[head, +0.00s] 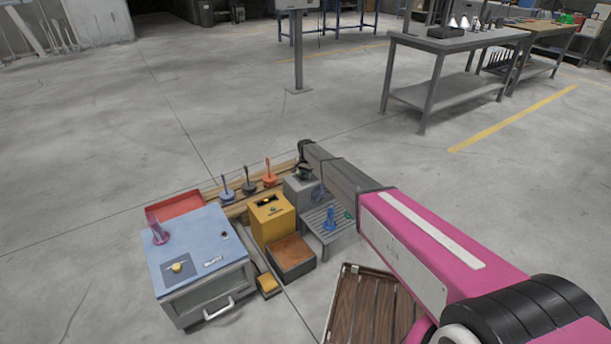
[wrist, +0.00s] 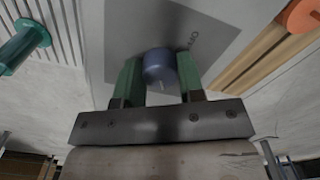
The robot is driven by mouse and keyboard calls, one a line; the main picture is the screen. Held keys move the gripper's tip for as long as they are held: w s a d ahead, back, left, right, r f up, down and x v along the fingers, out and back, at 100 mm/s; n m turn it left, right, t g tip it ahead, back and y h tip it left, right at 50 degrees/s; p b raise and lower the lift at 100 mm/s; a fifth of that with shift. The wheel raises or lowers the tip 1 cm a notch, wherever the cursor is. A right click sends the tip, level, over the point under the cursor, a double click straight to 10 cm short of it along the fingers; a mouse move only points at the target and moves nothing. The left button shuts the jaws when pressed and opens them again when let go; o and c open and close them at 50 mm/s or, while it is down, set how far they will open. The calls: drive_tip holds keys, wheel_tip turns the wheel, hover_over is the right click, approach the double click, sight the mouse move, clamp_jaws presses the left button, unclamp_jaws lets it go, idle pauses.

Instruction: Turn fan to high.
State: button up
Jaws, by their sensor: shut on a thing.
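A blue-grey round knob (wrist: 160,68) sits on a grey panel (wrist: 134,40) in the wrist view, with a pale pointer line on its face and small lettering beside it, too unclear to read. My gripper (wrist: 158,80) has one green finger on each side of the knob and is shut on it. In the head view my gripper (head: 305,172) is over a grey box (head: 297,190) with what looks like a fan on its front. The knob is hidden there behind my arm, and its setting cannot be told.
A yellow box (head: 271,222) and a blue-topped cabinet (head: 190,262) stand left of the grey box. A slatted stand (head: 333,219) with a blue item is at its right. Blue, dark and orange plunger-like items (head: 268,179) stand behind. A wooden slatted pallet (head: 365,305) lies in front.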

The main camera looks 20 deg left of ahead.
drive_tip(key=o, duration=0.9)
wheel_tip(320, 180, up, 11)
drive_tip(key=shift+f, duration=0.1)
